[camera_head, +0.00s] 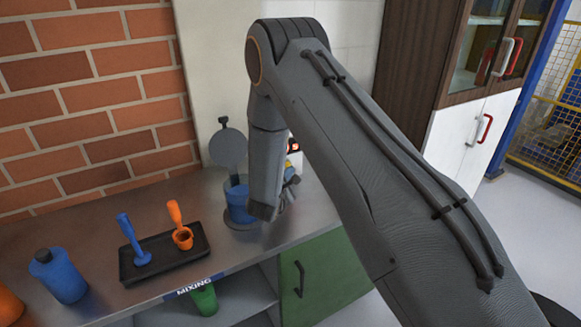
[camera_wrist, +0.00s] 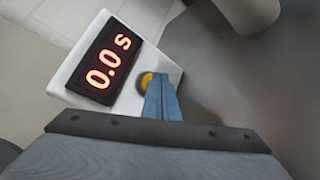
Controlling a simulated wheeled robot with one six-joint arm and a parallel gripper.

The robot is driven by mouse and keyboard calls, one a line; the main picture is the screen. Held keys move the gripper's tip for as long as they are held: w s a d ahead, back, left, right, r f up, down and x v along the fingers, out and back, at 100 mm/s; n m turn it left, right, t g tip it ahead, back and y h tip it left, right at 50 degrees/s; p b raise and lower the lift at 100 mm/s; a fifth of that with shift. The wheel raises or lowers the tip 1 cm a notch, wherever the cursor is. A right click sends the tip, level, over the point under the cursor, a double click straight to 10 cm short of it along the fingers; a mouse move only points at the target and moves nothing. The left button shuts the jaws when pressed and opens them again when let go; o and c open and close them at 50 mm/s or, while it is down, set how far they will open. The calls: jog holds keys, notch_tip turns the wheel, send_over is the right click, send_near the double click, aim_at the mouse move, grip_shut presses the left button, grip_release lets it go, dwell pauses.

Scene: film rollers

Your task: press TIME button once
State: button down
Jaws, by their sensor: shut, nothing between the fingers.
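A white timer box (camera_wrist: 70,72) with a black display (camera_wrist: 108,62) reading "0.0 s" in red digits shows in the wrist view. A round yellow button (camera_wrist: 146,81) sits on the box beside the display. My gripper (camera_wrist: 157,84) is shut and empty, its blue fingertips right at the button and partly covering it. I cannot tell whether they touch it. No lettering shows on the button. In the head view, my arm hides most of the timer, and only a bit of its red-lit display (camera_head: 294,145) shows.
A blue container (camera_head: 238,205) with a raised round grey lid (camera_head: 228,148) stands left of my arm. A black tray (camera_head: 192,258) holds a blue tool (camera_head: 128,236) and an orange tool (camera_head: 174,212). A blue bottle (camera_head: 58,277) stands at the left. A brick wall (camera_head: 85,100) runs behind.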

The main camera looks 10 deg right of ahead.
jog(key=shift+w+a, duration=0.1)
jog(key=shift+w, duration=0.3)
dwell(0.3)
jog(key=shift+s, duration=0.2)
jog(key=shift+s+d+p, duration=0.25)
jog(key=shift+s+p, duration=0.1)
jog(key=shift+s, duration=0.3)
jog(key=shift+s, duration=0.1)
jog(key=shift+s+d+p, duration=0.25)
jog(key=shift+s+p, duration=0.15)
jog(key=shift+s, duration=0.35)
jog(key=shift+s+d+p, duration=0.3)
jog(key=shift+s+p, duration=0.05)
jog(key=shift+s, duration=0.45)
jog(key=shift+s+d+p, duration=0.25)
jog(key=shift+s+p, duration=0.15)
jog(key=shift+s, duration=0.35)
